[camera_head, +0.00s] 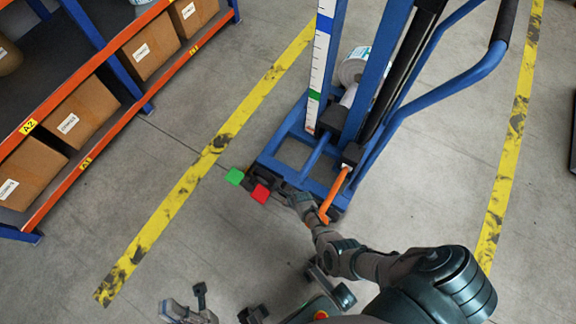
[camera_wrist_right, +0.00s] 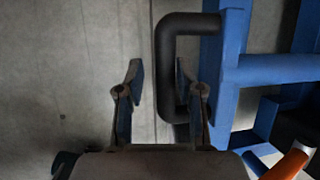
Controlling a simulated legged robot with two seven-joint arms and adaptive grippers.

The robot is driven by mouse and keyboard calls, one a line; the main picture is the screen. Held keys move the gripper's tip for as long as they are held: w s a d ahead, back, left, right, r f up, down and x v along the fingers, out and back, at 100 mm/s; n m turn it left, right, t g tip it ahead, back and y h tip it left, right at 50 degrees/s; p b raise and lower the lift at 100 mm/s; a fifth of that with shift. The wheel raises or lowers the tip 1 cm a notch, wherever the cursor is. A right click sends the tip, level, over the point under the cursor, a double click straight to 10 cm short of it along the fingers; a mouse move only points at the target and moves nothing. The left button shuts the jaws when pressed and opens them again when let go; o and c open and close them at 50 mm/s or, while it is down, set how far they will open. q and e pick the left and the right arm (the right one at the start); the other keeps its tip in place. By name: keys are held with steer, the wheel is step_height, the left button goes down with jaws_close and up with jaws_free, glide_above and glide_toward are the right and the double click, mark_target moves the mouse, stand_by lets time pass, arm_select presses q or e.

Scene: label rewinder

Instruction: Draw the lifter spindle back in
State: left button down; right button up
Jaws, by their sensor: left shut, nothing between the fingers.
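The blue lifter (camera_head: 372,88) stands on the floor in the head view. A pale rod, which looks like its spindle (camera_head: 348,96), points toward a white roll (camera_head: 353,68) behind the mast; the mast partly hides both. An orange lever (camera_head: 334,195) is at the lifter's near side and shows in the right wrist view (camera_wrist_right: 290,164). My right gripper (camera_head: 298,200) is at the lifter's base, left of this lever. In the wrist view its fingers (camera_wrist_right: 158,85) are apart, with a black handle (camera_wrist_right: 168,80) beside the right finger. My left gripper (camera_head: 186,304) is shut and empty at the bottom.
A green pedal (camera_head: 234,176) and a red pedal (camera_head: 261,193) are at the lifter's near left. A shelf rack (camera_head: 110,140) with boxes stands at the left. Yellow floor lines (camera_head: 205,160) run on both sides. The floor between rack and lifter is clear.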

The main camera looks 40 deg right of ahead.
steer(key=shift+d, duration=0.1)
steer(key=shift+s+r, duration=0.1)
steer(key=shift+r, duration=0.15)
steer(key=v, duration=0.6)
steer(key=shift+s+r, duration=0.3)
stand_by(0.5)
